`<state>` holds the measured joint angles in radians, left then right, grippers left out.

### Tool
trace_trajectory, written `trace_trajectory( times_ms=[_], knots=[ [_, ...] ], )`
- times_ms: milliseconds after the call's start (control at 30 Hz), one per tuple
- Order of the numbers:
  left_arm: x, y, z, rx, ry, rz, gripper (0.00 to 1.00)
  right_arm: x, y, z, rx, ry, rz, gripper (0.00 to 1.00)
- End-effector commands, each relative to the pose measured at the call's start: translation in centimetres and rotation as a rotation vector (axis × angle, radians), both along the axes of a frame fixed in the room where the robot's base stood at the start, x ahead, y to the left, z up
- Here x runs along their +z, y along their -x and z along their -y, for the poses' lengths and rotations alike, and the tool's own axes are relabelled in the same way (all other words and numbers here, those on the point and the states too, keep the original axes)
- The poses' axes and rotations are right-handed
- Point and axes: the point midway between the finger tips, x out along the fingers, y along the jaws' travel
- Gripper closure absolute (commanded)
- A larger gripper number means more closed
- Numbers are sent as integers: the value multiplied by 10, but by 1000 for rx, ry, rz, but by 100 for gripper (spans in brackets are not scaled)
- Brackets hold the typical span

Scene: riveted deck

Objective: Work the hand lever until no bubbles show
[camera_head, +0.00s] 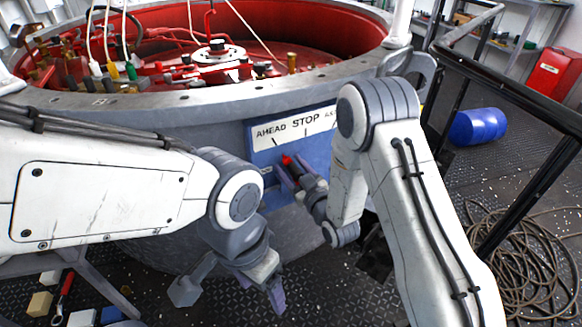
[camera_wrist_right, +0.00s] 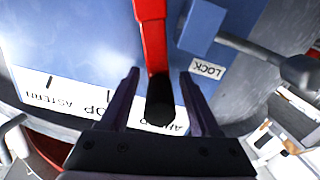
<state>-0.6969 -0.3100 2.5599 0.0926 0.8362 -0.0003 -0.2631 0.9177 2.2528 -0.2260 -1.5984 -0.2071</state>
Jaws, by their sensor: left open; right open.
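A red lever (camera_head: 287,160) stands out from the blue panel (camera_head: 262,154) marked AHEAD and STOP, on the side of a large round drum. In the right wrist view the red lever (camera_wrist_right: 150,38) ends in a black grip (camera_wrist_right: 160,100). My right gripper (camera_head: 287,176) is open at this lever. In its wrist view its fingers (camera_wrist_right: 159,88) stand on either side of the black grip, with gaps visible. My left gripper (camera_head: 260,286) is open and empty, low in front of the drum, pointing down. I see no bubbles. I cannot tell whether the red lever is the task's hand lever.
The drum's rim (camera_head: 190,103) surrounds a red interior with pipes and valves. A LOCK label (camera_wrist_right: 208,68) sits beside a blue block (camera_wrist_right: 200,28). A black railing (camera_head: 510,92), coiled rope (camera_head: 530,255) and blue barrel (camera_head: 478,127) stand right.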

Motion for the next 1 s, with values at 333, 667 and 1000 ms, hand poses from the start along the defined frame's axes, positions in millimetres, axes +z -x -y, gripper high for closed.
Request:
trace_trajectory(
  times_ms=[333,667,1000],
  knots=[
    [0,0,0,0,0,0,26,0,0,0,0,0,0,100],
    [0,0,0,0,0,0,26,0,0,0,1,-2,-1,100],
    [0,0,0,0,0,0,26,0,1,0,1,-3,-2,100]
  ],
)
